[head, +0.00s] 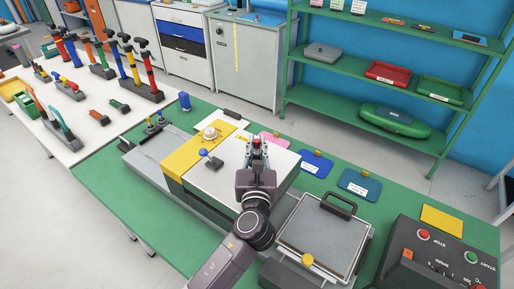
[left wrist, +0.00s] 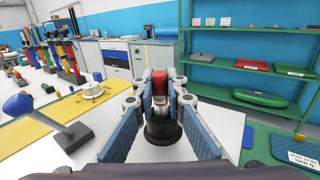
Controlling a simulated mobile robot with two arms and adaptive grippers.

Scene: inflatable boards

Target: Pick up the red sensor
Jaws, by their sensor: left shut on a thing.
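The red sensor (left wrist: 160,84) has a red top, a pale labelled band and a dark base, and stands upright between the fingers in the left wrist view. My left gripper (left wrist: 158,110) is shut on it, with a blue-padded finger on each side. In the head view the left gripper (head: 257,152) is over the white top of a grey and yellow bench unit (head: 225,182), and the sensor's red tip (head: 257,141) shows between the fingers. Whether the sensor's base touches the white top is hard to tell. My right gripper is not in view.
A blue-knobbed lever (head: 211,160) and a round pale part (head: 210,133) are left of the gripper. Pink, blue and teal labelled mats (head: 316,164) lie to the right. A lidded plate machine (head: 322,238) and a control box (head: 440,258) stand at front right.

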